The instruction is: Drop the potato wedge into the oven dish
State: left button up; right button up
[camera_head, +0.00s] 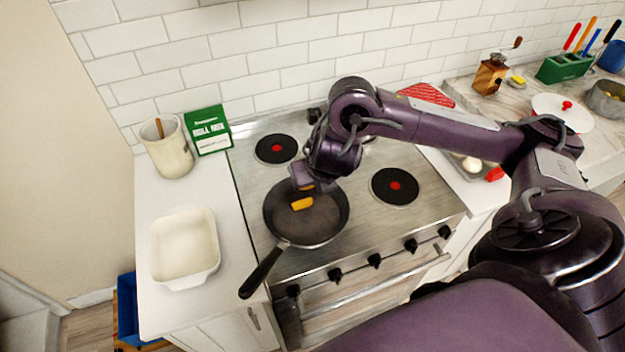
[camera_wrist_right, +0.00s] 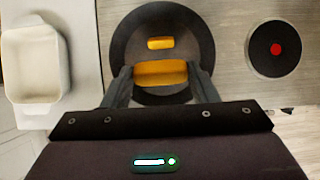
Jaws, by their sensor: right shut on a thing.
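A yellow-orange potato wedge (camera_wrist_right: 160,73) is between the fingers of my right gripper (camera_wrist_right: 161,78), which is shut on it. In the head view only a sliver of this wedge shows under the gripper (camera_head: 306,186), which is over the far part of the frying pan. A second potato wedge (camera_head: 302,204) lies in the dark pan (camera_head: 325,222); it also shows in the right wrist view (camera_wrist_right: 160,43). The white oven dish (camera_head: 184,273) stands empty on the counter left of the stove. It also shows at the left of the right wrist view (camera_wrist_right: 63,50). My left gripper is out of view.
The pan's handle points toward the front left of the stove (camera_head: 350,255). A utensil crock (camera_head: 168,152) and a green box (camera_head: 208,131) stand behind the dish, by the wall. The white counter (camera_head: 165,210) between crock and dish is clear.

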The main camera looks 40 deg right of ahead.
aim_at(195, 247)
jog(key=i+j+z, duration=0.15)
jog(key=j, duration=0.4)
jog(key=i+j+z, duration=0.15)
jog(key=j, duration=0.4)
jog(key=i+j+z, duration=0.15)
jog(key=j, duration=0.4)
jog(key=j+z, duration=0.15)
jog(key=j, duration=0.4)
